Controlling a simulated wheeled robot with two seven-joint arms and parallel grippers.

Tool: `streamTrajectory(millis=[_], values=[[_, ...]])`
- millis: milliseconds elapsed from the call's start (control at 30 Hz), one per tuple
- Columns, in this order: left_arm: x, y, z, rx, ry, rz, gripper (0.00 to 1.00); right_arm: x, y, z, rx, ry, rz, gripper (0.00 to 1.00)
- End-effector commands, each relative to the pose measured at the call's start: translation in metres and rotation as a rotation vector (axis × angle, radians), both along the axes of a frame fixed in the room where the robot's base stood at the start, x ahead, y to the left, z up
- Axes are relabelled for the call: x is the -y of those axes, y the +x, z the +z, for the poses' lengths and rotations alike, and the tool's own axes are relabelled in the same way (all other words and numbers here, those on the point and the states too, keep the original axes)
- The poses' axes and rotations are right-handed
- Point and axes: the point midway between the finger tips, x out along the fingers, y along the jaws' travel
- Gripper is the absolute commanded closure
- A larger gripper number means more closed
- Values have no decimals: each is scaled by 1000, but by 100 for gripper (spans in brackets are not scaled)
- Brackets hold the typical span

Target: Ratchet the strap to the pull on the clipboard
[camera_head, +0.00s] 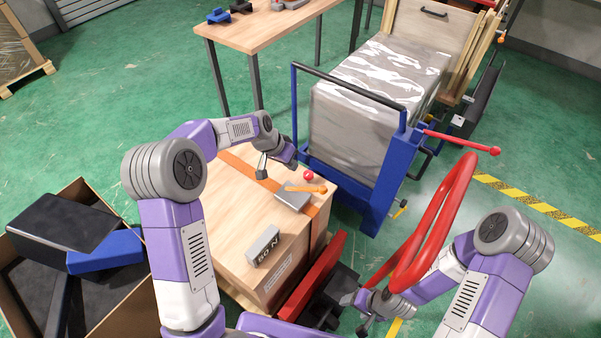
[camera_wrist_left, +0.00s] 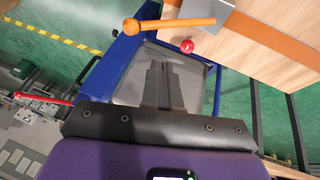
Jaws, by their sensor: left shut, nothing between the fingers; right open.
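A wooden crate (camera_head: 235,215) has an orange strap (camera_head: 244,171) over its top. A grey ratchet body (camera_head: 292,196) with an orange handle (camera_head: 306,188) sits on the strap, beside a red ball (camera_head: 308,174). The handle (camera_wrist_left: 168,25) and the ball (camera_wrist_left: 187,46) also show in the left wrist view. A grey block marked "50 N" (camera_head: 263,246) stands near the crate's front edge. My left gripper (camera_head: 291,162) is shut and empty, above the crate's far side and apart from the handle. My right gripper (camera_head: 357,314) is open and empty, right of the crate. I cannot identify a separate clipboard.
A blue-framed cart (camera_head: 378,180) with a wrapped load stands beyond the crate. A large red hoop (camera_head: 438,222) rises near my right arm. An open carton (camera_head: 84,190) of dark and blue boxes is at left. A wooden table (camera_head: 265,30) stands behind.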

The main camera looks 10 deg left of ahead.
Motion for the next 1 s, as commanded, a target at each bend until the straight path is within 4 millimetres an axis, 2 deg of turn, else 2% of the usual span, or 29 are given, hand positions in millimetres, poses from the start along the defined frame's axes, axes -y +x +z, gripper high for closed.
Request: streamTrajectory(millis=[400,500,733,1000], values=[[29,22,-80,-4,1,-2,100,0,0,-17,0,0,0,30],[39,23,-93,-3,0,-3,100,0,0,-20,0,0,0,30],[54,22,-110,-1,0,1,100,0,0,-23,0,0,0,30],[56,22,-112,0,1,1,100,0,0,-23,0,0,0,30]])
